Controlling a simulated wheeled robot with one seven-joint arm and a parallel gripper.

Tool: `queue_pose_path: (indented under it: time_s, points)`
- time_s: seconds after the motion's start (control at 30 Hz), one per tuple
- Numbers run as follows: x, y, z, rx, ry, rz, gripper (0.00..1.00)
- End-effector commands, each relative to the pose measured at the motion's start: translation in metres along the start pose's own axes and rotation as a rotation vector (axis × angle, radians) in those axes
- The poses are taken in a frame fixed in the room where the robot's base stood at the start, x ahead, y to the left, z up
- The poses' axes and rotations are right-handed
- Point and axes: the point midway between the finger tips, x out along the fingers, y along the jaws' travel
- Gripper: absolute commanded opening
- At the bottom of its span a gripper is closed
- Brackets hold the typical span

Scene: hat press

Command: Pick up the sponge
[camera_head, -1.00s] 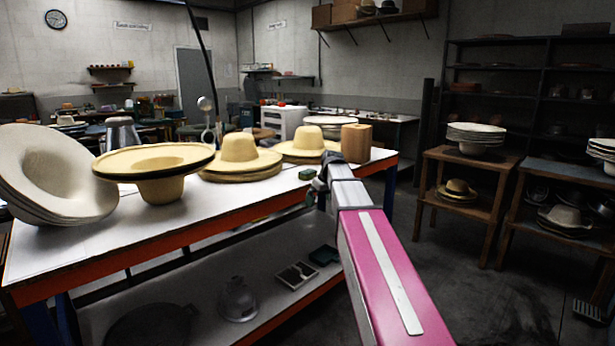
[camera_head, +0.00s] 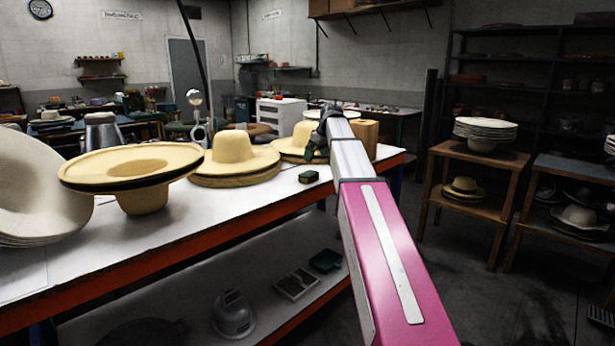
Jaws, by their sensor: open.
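A small dark green block that looks like the sponge (camera_head: 309,176) lies on the white table top (camera_head: 230,208), close to its front edge. My gripper (camera_head: 312,154) is at the far end of my arm, above the table and just above and beyond the sponge in the picture. It is open, with nothing visible between its fingers. The fingers are small and dark, and my arm partly hides the gripper. The sponge is in plain view and apart from the fingers.
Straw hats (camera_head: 234,155) stand left of the sponge, and another hat (camera_head: 299,143) is behind my gripper. A wooden block (camera_head: 366,137) stands right of my arm. A wide-brimmed hat (camera_head: 140,170) is further left. The lower shelf holds a dark green box (camera_head: 326,260).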

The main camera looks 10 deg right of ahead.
Motion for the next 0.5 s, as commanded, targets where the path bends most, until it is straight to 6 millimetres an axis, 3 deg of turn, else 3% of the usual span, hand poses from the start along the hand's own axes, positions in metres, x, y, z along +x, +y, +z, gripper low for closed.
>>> queue_pose_path:
  time_s: [0.3, 0.5]
  points:
    - [0.043, 0.000, 0.000, 0.000, -0.001, -0.001, 1.00]
    - [0.056, 0.001, 0.000, 0.001, 0.000, 0.000, 1.00]
